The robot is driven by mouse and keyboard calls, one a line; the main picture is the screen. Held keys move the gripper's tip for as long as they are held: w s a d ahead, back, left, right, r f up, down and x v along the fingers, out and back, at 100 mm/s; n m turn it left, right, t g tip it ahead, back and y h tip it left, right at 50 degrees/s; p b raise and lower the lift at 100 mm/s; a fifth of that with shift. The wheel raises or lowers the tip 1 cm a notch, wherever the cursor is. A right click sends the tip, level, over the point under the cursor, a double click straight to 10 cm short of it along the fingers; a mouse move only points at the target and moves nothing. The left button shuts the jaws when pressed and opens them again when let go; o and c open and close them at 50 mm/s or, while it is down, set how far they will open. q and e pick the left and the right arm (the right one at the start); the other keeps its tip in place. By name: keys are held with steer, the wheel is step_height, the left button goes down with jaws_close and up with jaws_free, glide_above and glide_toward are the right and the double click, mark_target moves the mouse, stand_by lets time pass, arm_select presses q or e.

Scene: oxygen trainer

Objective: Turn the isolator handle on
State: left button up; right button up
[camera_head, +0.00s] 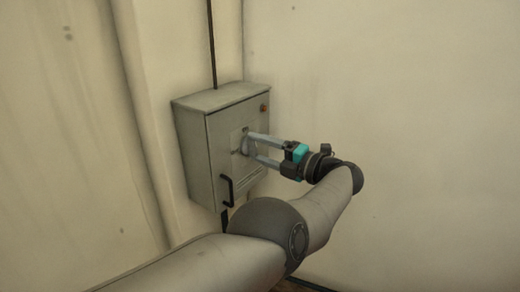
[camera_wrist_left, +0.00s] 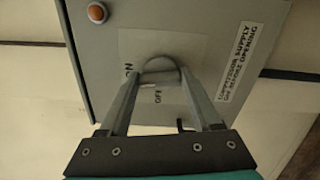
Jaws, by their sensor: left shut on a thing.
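The isolator handle (camera_wrist_left: 160,66) is a rounded grey knob on a pale plate (camera_wrist_left: 135,42) on the front of a grey wall box (camera_head: 215,150). The plate carries the words ON and OFF beside the handle. My left gripper (camera_head: 253,146) reaches the box front from the right, its two long fingers on either side of the handle. In the left wrist view the fingers (camera_wrist_left: 163,75) are shut on the handle. The fingers hide part of the handle, and I cannot tell its exact angle. My right gripper is not in view.
An orange button or lamp (camera_head: 264,107) sits at the box's upper right corner. A black door pull (camera_head: 228,190) stands out at the lower left of the front. A white warning label (camera_wrist_left: 240,62) is on the door. The wall right of the box is bare.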

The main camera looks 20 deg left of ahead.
arm_select(q)
steer(key=shift+a+m, duration=0.1)
steer(key=shift+m, duration=0.7)
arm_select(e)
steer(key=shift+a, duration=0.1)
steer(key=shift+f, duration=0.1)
arm_select(q)
steer(key=o, duration=1.4)
